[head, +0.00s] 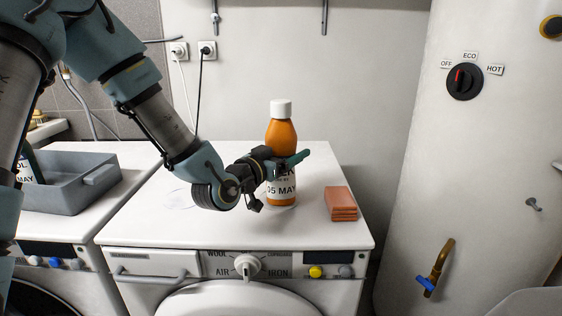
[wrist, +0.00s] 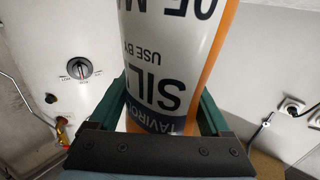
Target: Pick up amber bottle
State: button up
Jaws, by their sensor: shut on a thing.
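The amber bottle (head: 281,131) has a white cap and a white label with dark print. The fingers hide part of the label in the head view.
A stack of orange-brown blocks (head: 341,203) lies right of the bottle on the white machine (head: 140,215). A grey tray (head: 85,190) with a dark bottle (head: 32,165) is at left. A white tank (head: 480,150) with a dial and brass tap stands at right.

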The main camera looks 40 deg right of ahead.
grip_shut()
jog(key=shift+r, duration=0.2)
